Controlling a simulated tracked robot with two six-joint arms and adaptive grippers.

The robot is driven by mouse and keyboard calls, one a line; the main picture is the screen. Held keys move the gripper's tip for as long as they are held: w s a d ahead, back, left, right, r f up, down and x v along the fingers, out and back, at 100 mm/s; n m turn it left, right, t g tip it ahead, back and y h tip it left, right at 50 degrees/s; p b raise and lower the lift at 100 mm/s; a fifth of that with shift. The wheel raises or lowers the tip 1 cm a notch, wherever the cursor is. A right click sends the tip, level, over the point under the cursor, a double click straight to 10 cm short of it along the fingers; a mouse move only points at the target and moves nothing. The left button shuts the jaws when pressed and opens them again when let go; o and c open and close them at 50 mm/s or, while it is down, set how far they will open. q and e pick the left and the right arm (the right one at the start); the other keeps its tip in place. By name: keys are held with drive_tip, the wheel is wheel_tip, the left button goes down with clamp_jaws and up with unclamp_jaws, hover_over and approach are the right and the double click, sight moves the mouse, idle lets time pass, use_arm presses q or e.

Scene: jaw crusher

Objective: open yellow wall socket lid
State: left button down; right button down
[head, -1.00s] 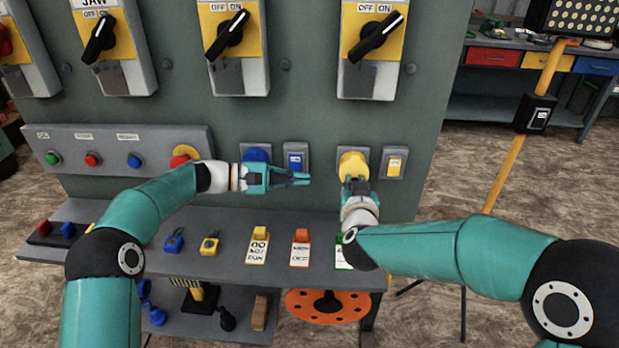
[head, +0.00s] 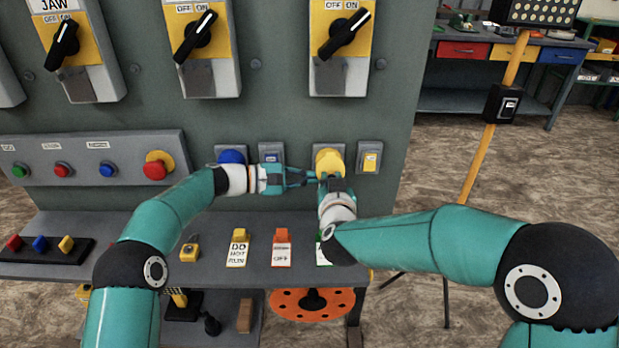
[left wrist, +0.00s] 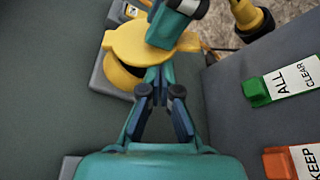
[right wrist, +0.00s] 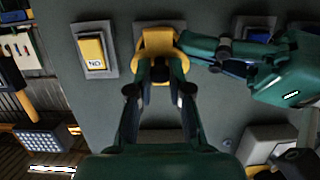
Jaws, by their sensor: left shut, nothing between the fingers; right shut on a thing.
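The yellow wall socket (head: 328,157) is on the grey cabinet wall in the head view. In the left wrist view its round lid (left wrist: 122,42) stands tilted off the yellow body (left wrist: 116,76), with a dark gap between them. My right gripper (head: 331,180) is shut on the lid from the front; the right wrist view shows its fingers (right wrist: 159,68) at the lid's lower edge. My left gripper (head: 311,178) is shut and empty, with its tips (left wrist: 160,78) close beside the socket and the right fingers. Whether they touch is unclear.
A yellow switch (head: 369,157) is right of the socket. A blue switch (head: 271,153) and blue socket (head: 231,157) are left, partly behind my left gripper. Rotary switches (head: 342,35) hang above. A shelf with tags (head: 282,250) lies below.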

use_arm(q)
drive_tip(key=shift+s+d+r, duration=0.1)
drive_tip(key=shift+s+r, duration=0.35)
use_arm(e)
drive_tip(key=shift+w+d+r, duration=0.15)
drive_tip(key=shift+w, duration=0.05)
drive_tip(key=c, duration=1.1)
unclamp_jaws()
use_arm(q)
drive_tip(key=shift+r, duration=0.15)
use_arm(e)
drive_tip(key=shift+o, duration=0.2)
drive_tip(key=shift+f, duration=0.25)
drive_tip(key=shift+s, duration=0.1)
